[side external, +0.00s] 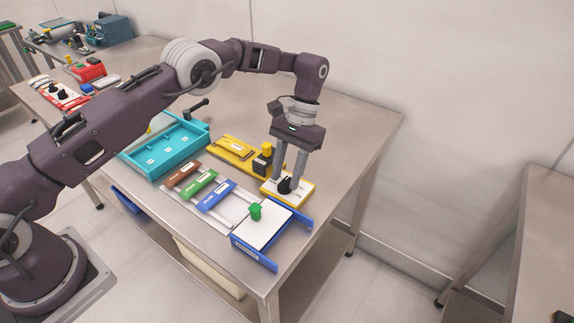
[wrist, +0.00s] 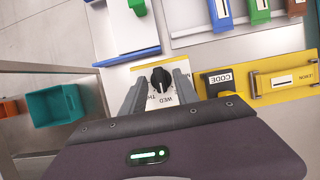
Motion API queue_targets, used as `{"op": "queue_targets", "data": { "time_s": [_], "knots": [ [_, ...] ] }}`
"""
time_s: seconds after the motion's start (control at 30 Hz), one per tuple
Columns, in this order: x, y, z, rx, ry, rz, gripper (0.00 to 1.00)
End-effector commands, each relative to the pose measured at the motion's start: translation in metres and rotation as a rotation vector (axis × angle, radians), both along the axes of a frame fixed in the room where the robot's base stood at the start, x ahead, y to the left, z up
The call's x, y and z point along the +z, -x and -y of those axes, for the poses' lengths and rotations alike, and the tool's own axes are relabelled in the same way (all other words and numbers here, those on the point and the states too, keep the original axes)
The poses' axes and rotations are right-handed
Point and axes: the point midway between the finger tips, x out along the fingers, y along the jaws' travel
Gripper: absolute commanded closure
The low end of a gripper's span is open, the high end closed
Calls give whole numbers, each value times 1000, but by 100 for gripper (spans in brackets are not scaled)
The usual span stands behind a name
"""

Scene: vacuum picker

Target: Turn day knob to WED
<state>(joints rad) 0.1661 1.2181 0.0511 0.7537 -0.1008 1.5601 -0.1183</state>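The black day knob (side external: 285,185) stands on a white and yellow dial plate (side external: 303,191) near the table's right side. In the wrist view the knob (wrist: 161,76) sits between the two fingers of my gripper (wrist: 160,80). Upside-down letters, WED and part of TH, show on the plate just below the knob. The knob's light mark points down toward these letters; its exact setting is too small to tell. My gripper (side external: 287,180) points down over the plate. Its fingers are apart, one on each side of the knob, with small gaps visible in the wrist view.
A white board in a blue frame (side external: 238,241) with a green knob (side external: 255,211) lies in front. A yellow panel (side external: 232,150) with a black CODE block (wrist: 219,82) is beside the dial. Brown, green and blue sliders and a teal tray (side external: 155,172) lie left.

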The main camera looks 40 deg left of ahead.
Motion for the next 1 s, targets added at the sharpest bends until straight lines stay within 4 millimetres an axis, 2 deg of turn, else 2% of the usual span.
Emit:
{"op": "queue_targets", "data": {
  "time_s": [0.17, 0.3, 0.4, 0.6, 0.87, 0.93, 0.97, 1.0],
  "knots": [
    [23, -11, 0, -1, 0, 6, 64],
    [60, -11, 0, -1, 0, 7, 64],
    [79, -11, 0, 0, 0, 6, 64],
    [94, -10, 0, -1, -1, 2, 64],
    [95, -10, 0, -1, 0, 2, 64],
    [104, -11, -2, 5, 3, 14, 64],
    [113, -11, -3, 11, 7, 28, 64],
    [131, -11, -7, 22, 15, 57, 64]
  ]
}}
